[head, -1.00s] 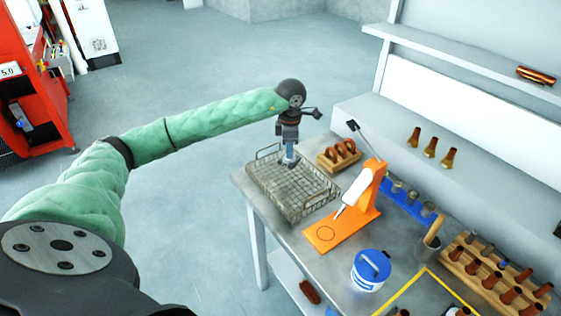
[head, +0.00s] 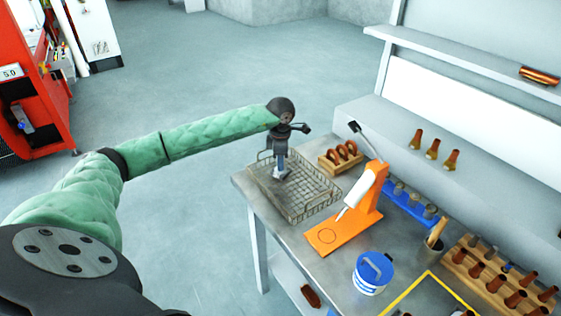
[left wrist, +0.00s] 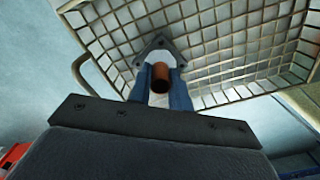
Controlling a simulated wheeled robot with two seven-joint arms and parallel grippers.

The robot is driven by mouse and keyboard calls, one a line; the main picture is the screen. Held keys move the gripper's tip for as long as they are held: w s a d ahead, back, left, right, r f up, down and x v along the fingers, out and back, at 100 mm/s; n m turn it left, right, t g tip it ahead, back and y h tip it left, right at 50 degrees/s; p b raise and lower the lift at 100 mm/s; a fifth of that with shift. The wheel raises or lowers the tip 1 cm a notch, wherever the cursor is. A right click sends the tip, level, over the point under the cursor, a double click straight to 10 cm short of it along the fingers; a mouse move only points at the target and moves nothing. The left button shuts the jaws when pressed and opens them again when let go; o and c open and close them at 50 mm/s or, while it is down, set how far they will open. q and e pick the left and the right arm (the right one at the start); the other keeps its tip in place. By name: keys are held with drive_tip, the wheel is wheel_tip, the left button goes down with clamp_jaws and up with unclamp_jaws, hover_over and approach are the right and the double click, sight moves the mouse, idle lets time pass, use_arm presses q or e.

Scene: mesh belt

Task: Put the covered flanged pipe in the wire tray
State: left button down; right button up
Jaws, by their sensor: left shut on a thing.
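The wire tray (head: 318,206) stands on the near left corner of the metal table. My left gripper (head: 281,172) is over the left part of the tray, pointing down. It is shut on the flanged pipe. In the left wrist view the pipe (left wrist: 160,78) shows as a brown-red tube end between the blue fingers (left wrist: 163,92), with a grey flange (left wrist: 160,48) beyond it. The mesh of the tray (left wrist: 225,45) lies behind the flange. I cannot tell whether the flange touches the mesh. My right gripper is not in view.
An orange stand (head: 368,200) with a white tool is right of the tray. A wooden rack with copper rings (head: 340,158) is behind it. A blue-and-white tub (head: 372,273), a blue rack (head: 410,203) and a wooden peg block (head: 495,280) stand further right.

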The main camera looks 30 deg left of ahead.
use_arm(q)
drive_tip(key=c, duration=1.4)
unclamp_jaws()
drive_tip(key=shift+f, duration=0.1)
drive_tip(key=shift+o, duration=0.5)
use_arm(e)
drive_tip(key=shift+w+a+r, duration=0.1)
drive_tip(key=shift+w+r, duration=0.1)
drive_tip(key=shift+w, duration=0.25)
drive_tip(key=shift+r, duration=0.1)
use_arm(q)
wheel_tip(320, 180, up, 12)
drive_tip(key=p, duration=0.2)
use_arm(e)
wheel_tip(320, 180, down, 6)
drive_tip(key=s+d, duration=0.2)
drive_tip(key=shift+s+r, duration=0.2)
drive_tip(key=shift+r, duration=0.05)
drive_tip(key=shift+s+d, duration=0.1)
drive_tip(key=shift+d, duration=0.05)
